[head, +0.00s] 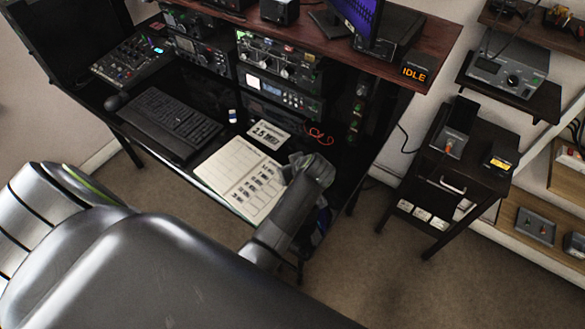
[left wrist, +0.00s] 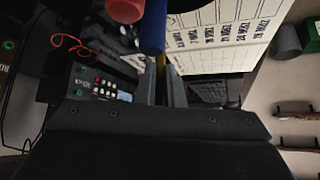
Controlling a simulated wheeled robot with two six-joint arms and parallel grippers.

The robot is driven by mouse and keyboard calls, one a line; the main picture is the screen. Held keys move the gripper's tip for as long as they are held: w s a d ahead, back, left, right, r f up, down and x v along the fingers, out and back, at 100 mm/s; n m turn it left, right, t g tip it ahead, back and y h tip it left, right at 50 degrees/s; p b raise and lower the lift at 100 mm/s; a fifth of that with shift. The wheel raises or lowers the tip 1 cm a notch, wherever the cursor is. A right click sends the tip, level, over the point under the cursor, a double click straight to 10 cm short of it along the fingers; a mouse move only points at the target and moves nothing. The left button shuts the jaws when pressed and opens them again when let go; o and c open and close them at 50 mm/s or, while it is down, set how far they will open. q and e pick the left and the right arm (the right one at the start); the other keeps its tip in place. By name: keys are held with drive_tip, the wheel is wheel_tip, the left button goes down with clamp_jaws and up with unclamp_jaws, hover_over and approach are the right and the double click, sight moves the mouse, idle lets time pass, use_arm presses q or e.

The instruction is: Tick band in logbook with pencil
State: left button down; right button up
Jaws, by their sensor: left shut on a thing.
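The open logbook (head: 226,166) lies on the desk near its front edge. Its right page carries rows of printed band labels, and the page also shows in the left wrist view (left wrist: 225,58), with labels ending in MHZ. My left gripper (head: 298,166) is over the logbook's right end and covers part of that page. In the left wrist view its fingers (left wrist: 161,72) are shut on a slim yellow and blue thing, seemingly the pencil (left wrist: 153,28). Its tip, and whether it touches the page, cannot be made out. My right gripper is not in view.
A card with large print (head: 269,134) and a red cable (head: 320,136) lie behind the logbook. A keyboard (head: 168,121) is to its left. Radio units (head: 280,60) stand at the back. A red round object (left wrist: 125,10) is close to the left wrist camera.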

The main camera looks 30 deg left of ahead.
use_arm(q)
drive_tip(key=shift+r+p, duration=2)
drive_tip(key=shift+r, duration=0.45)
